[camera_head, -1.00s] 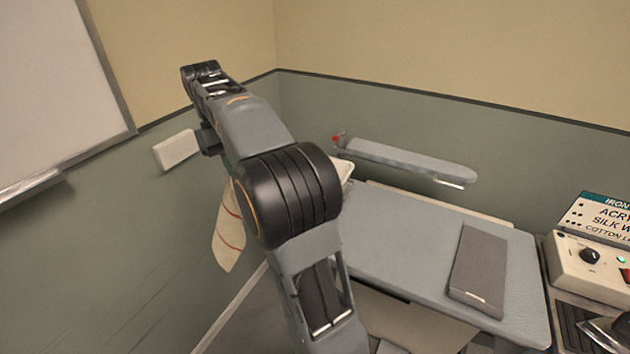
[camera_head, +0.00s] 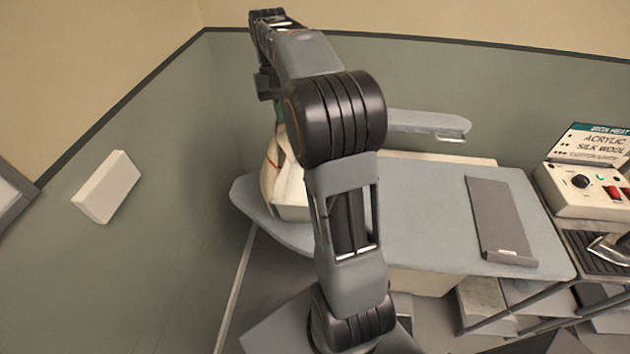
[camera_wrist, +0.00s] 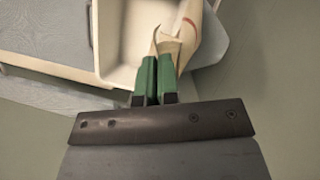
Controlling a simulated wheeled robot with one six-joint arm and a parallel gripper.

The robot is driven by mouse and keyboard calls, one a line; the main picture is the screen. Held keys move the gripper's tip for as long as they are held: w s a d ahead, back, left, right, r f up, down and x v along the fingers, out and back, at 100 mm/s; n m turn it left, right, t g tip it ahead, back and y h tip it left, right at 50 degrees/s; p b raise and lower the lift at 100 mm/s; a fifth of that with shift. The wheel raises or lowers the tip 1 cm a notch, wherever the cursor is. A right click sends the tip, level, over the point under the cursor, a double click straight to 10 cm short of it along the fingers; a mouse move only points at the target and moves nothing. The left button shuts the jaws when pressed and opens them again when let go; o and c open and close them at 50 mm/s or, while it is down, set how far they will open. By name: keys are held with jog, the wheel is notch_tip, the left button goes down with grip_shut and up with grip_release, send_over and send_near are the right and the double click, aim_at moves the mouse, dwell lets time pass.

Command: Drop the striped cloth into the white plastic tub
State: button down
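The striped cloth (camera_wrist: 188,35), cream with a red stripe, hangs from my gripper (camera_wrist: 156,62). The green fingers are close together, with the cloth's gathered end at their tips. The white plastic tub (camera_wrist: 122,45) lies below the fingers in the wrist view, its inside open to view, and the cloth overlaps its right side. In the head view the cloth (camera_head: 270,165) hangs at the left end of the ironing board, over the tub (camera_head: 291,206). My arm hides much of the tub, the cloth and the fingertips there.
The tub stands on the grey ironing board (camera_head: 420,220). A dark grey flat pad (camera_head: 498,220) lies to the right on it. A narrow sleeve board (camera_head: 428,122) is behind. A control box (camera_head: 588,190) and an iron (camera_head: 612,247) are at the far right. A white wall box (camera_head: 107,187) is left.

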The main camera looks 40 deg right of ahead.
jog(key=s+d+f+m+t+y+b, duration=0.1)
jog(key=d+f+m+b, duration=0.2)
jog(key=f, duration=0.6)
jog(key=s+d+f+m+y+b, duration=0.1)
jog(key=d+f+m+b, duration=0.2)
jog(key=f, duration=0.7)
jog(key=d+m, duration=0.2)
jog(key=shift+d+f+m+t+b, duration=0.2)
jog(key=shift+m+t+b, duration=0.1)
jog(key=shift+m+t, duration=0.1)
jog(key=shift+s, duration=0.1)
grip_release()
jog(key=shift+r, duration=0.1)
jog(key=shift+t+h, duration=0.5)
jog(key=shift+h, duration=0.3)
jog(key=shift+w+d+r+p, duration=0.15)
jog(key=shift+r+p, duration=0.25)
jog(key=shift+r, duration=0.55)
jog(key=shift+d+r+p, duration=0.2)
jog(key=shift+r+p, duration=0.15)
jog(key=shift+r, duration=0.65)
jog(key=shift+w+d+r+p, duration=0.15)
jog(key=shift+r+p, duration=0.25)
jog(key=shift+r, duration=0.55)
